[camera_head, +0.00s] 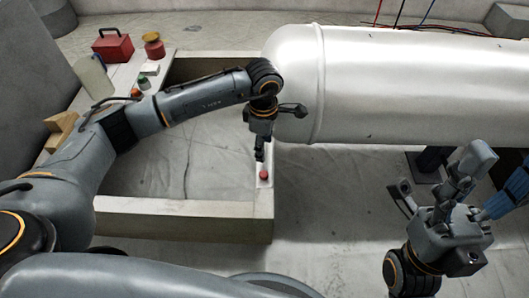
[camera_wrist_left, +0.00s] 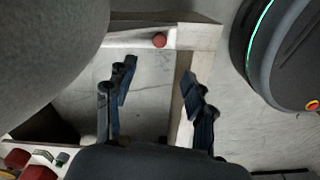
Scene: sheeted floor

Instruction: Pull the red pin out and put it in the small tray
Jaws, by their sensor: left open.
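The small red round piece (camera_head: 264,175), which looks like the red pin, sits on a small pale rectangular piece (camera_head: 264,184) on the right side of the wooden frame. It also shows in the left wrist view (camera_wrist_left: 160,40). I cannot tell whether that pale piece is the small tray, or whether the pin is stuck in it or lies loose. My left gripper (camera_head: 260,156) points down just above the red piece. Its fingers (camera_wrist_left: 157,88) are apart with nothing between them.
A large white tank (camera_head: 410,85) lies beside the left wrist at the right. The wooden frame (camera_head: 180,208) surrounds sheeted floor. A red box (camera_head: 113,47), a red-and-yellow jar (camera_head: 154,46) and a pale jug (camera_head: 93,78) stand at the left back.

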